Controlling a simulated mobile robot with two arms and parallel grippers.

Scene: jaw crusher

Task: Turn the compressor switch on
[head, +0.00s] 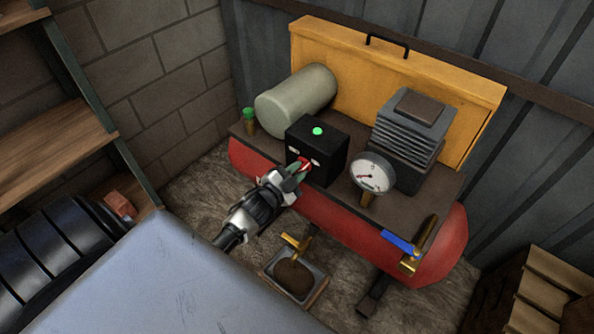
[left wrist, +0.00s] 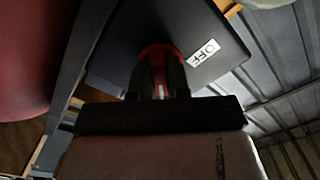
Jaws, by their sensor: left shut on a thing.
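The compressor is a red tank (head: 340,226) with a dark top plate, in the middle of the head view. A black switch box (head: 319,147) stands on it, with a bright green round spot (head: 317,131) on top. The red switch (head: 305,163) is on the box's front face, between two small white labels. My left gripper (head: 298,169) is shut on this switch. In the left wrist view, the red switch (left wrist: 161,51) shows between the fingers, and a white OFF label (left wrist: 204,52) is beside it. The switch's exact position is hard to tell. My right gripper is out of view.
A pressure gauge (head: 371,174) stands right of the box, beside a grey finned block (head: 408,130). A blue-handled valve (head: 400,243) is at the tank's right end. A brass tap above a small tray (head: 294,277) is below. A yellow panel (head: 400,75) stands behind.

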